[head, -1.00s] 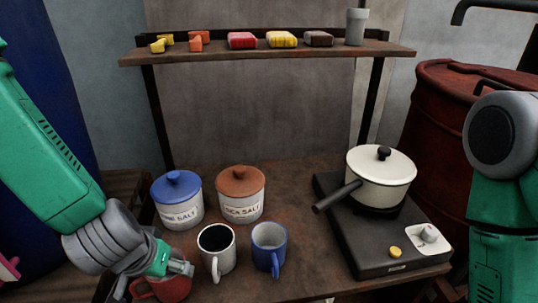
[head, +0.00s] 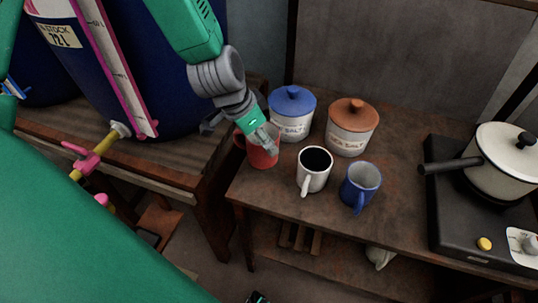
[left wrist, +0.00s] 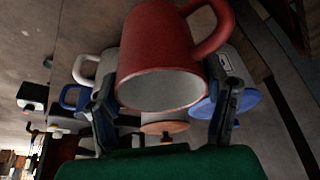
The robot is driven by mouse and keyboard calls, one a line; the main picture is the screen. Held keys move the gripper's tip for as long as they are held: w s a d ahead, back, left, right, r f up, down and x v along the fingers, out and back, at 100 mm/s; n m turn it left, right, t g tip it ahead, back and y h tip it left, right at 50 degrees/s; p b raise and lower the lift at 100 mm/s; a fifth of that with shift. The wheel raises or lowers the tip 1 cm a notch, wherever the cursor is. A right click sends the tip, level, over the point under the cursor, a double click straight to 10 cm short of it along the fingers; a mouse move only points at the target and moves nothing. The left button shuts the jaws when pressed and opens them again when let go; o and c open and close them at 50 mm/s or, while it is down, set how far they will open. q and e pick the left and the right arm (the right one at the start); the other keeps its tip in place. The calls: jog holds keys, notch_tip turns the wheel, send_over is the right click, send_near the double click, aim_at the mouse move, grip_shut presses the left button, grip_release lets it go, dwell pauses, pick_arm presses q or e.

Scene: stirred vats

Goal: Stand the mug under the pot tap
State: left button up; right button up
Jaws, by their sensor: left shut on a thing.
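My left gripper (head: 268,140) is shut on a red mug (head: 261,156), beside the blue-lidded jar. The mug's handle points left in the head view. The left wrist view shows the red mug (left wrist: 158,50) between the two fingers (left wrist: 163,112), with a pale interior. I cannot tell whether its base touches the table. A tap with a yellow pipe and pink handle (head: 83,156) comes out of the large blue vat (head: 160,90), left of the mug and apart from it. My right gripper is not in view.
The blue-lidded jar (head: 292,115), brown-lidded jar (head: 352,127), white mug (head: 314,170) and blue mug (head: 361,186) stand close to the red mug. A cream pot (head: 500,165) sits on a stove at right. The vat's wooden bench (head: 180,165) is left of the table, with a gap below.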

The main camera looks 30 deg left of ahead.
pick_arm(q)
notch_tip(320, 180, down, 5)
jog(key=shift+d+r+b, duration=0.1)
jog(key=shift+b, duration=0.5)
jog(key=shift+c, duration=0.6)
jog(key=shift+f, duration=0.2)
jog(key=o, duration=1.4)
jog(key=shift+c, duration=0.2)
jog(key=shift+r, duration=0.1)
